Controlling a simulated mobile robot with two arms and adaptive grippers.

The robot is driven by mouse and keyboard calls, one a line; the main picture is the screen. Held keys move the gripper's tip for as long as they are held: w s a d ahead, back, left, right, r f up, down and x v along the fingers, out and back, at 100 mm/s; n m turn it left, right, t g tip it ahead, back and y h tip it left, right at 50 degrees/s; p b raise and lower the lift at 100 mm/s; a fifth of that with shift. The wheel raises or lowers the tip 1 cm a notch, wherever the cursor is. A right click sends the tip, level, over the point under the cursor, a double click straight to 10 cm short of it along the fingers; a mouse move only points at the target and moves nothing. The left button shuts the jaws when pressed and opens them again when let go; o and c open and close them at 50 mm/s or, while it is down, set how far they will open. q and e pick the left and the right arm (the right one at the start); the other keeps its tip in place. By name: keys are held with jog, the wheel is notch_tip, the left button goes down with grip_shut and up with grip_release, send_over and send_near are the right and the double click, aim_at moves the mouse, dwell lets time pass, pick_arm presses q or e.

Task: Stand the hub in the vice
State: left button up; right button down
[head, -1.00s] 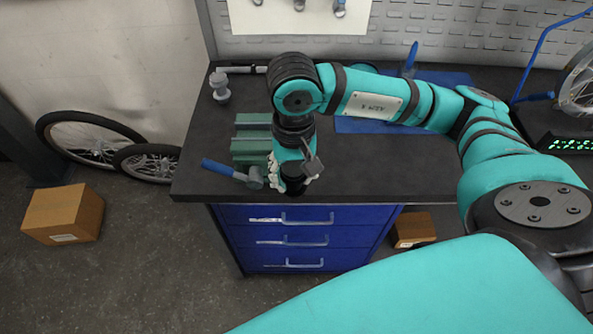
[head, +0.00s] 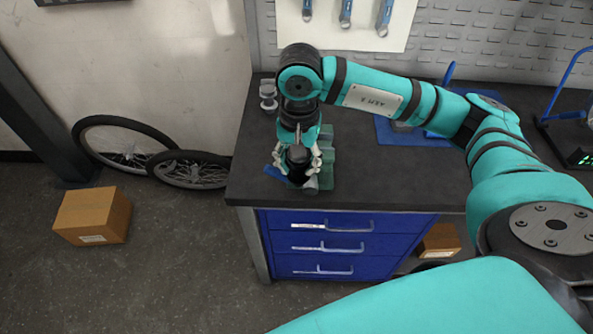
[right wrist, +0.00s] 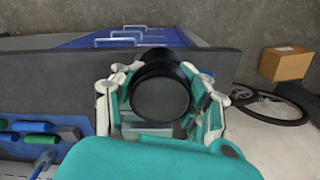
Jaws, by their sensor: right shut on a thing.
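My right gripper (head: 298,172) points down over the green vice (head: 326,150) near the front left of the bench. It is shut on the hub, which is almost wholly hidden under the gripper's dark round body. In the right wrist view, the gripper (right wrist: 160,112) shows its pale fingers on both sides of that body. Parts of the vice (right wrist: 150,132) show between and behind the fingers. I cannot tell whether the hub touches the vice jaws. My left gripper is out of view.
A grey spool-shaped part (head: 268,95) stands at the back left. A blue mat (head: 385,130) with tools lies to the right. Wheels (head: 190,170) and a cardboard box (head: 92,215) are on the floor.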

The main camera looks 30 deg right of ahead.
jog(key=shift+w+d+r+m+p, duration=0.1)
jog(key=shift+w+d+m+p, duration=0.45)
jog(key=shift+w+d+m, duration=1.9)
jog(key=shift+w+d+r+m+p, duration=0.1)
jog(key=shift+w+d+m+p, duration=0.5)
jog(key=shift+m, duration=3.6)
jog(key=shift+w+d+r+m+p, duration=0.1)
jog(key=shift+w+d+m+p, duration=0.35)
jog(key=shift+w+d+m, duration=2)
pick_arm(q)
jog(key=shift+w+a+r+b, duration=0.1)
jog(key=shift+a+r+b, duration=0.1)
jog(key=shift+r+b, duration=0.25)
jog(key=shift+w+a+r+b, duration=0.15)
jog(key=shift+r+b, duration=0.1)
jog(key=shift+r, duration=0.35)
pick_arm(e)
jog(key=shift+s+a+f+m, duration=0.8)
jog(key=shift+a+f+m, duration=0.05)
jog(key=shift+a+m, duration=0.1)
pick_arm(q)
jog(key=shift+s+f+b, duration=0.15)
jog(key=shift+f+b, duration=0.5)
pick_arm(e)
jog(key=shift+f, duration=0.6)
jog(key=shift+s, duration=0.1)
jog(key=c, duration=0.5)
grip_release()
jog(key=shift+c, duration=0.2)
notch_tip(320, 180, up, 12)
